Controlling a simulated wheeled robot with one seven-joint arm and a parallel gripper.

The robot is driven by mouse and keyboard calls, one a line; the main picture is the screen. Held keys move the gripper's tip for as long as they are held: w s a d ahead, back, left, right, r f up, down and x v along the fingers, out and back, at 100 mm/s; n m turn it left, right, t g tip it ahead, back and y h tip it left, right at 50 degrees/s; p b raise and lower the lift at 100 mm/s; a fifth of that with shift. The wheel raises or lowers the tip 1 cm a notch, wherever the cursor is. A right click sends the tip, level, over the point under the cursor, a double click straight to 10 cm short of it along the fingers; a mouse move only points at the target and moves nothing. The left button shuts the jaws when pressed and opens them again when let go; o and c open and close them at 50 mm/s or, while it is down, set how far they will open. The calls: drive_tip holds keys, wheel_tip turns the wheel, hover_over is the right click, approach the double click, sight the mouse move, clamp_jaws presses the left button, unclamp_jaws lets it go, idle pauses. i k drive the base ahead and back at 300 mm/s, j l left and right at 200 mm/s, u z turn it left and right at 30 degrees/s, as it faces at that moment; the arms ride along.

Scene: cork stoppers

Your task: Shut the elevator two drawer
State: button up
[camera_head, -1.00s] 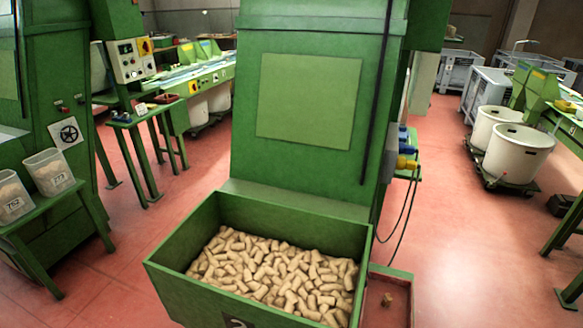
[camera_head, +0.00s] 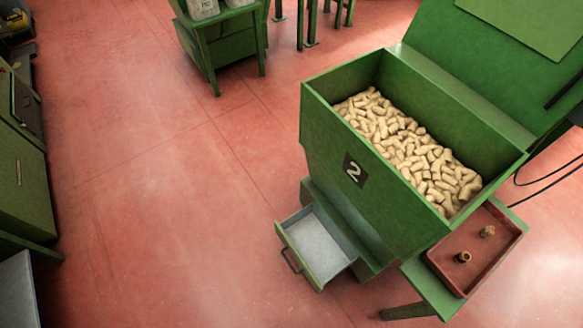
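The elevator two is a green machine (camera_head: 330,150) with a "2" plate on its front and an open hopper full of cork stoppers (camera_head: 405,145). Its drawer (camera_head: 315,252) sits low at the base, below the hopper. The drawer is pulled out toward the lower left, and its grey inside looks empty. It has a green front with a dark bar handle (camera_head: 290,261). My gripper is not in view.
A small green table with a red tray (camera_head: 474,276) holding two corks stands right of the drawer. Open red floor (camera_head: 160,200) lies left of and before the drawer. Green cabinets (camera_head: 22,165) stand at the left edge. A green stand (camera_head: 228,55) is at the back.

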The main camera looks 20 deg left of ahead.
sight(317, 255)
drive_tip(key=k+l+u, duration=0.15)
drive_tip(key=u, duration=0.2)
drive_tip(key=k+u, duration=0.35)
drive_tip(key=k+l, duration=0.05)
